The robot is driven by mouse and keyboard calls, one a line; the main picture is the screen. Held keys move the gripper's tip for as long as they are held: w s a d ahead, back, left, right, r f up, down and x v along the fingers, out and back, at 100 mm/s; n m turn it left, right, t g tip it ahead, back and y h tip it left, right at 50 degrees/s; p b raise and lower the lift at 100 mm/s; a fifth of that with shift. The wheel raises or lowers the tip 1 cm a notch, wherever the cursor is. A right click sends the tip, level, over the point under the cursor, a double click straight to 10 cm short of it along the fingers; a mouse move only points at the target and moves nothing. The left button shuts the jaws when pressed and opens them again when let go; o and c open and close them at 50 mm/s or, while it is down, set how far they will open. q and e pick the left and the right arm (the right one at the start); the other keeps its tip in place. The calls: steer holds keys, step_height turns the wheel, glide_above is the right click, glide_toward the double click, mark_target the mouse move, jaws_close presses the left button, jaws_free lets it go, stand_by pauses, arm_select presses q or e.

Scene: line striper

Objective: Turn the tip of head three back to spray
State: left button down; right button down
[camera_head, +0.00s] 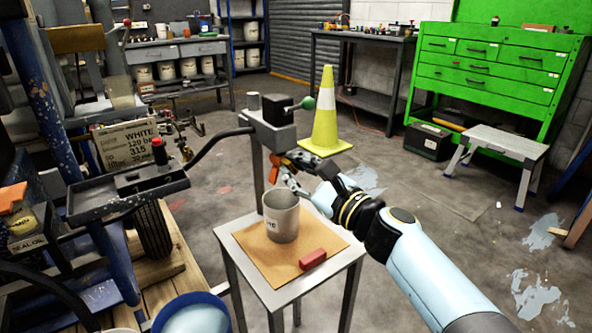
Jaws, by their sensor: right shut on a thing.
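My right gripper (291,174) reaches in from the lower right and is shut on a small part at an orange piece (275,160), just below a grey metal box (272,128) on a post. The piece looks like a spray head's tip, but my fingers hide much of it and I cannot tell which way it points. A green knob (308,102) sticks out of the box on the right. A black bar (217,140) runs from the box to the left. My left gripper is not in view.
A yellow cone (325,120) is behind the gripper. The striper's blue frame (62,110) fills the left.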

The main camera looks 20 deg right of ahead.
steer(key=m, duration=0.4)
steer(key=m+t, duration=0.1)
steer(key=m, duration=0.2)
steer(key=shift+w+a+r+h, duration=0.1)
steer(key=shift+r+h, duration=0.25)
steer(key=shift+h, duration=0.05)
steer(key=c, duration=1.4)
jaws_free()
steer(key=shift+o, duration=0.6)
steer(key=shift+f, duration=0.15)
steer(key=shift+o, duration=0.3)
steer(key=o, duration=0.5)
steer(key=shift+f, duration=0.1)
steer(key=shift+v, duration=3.6)
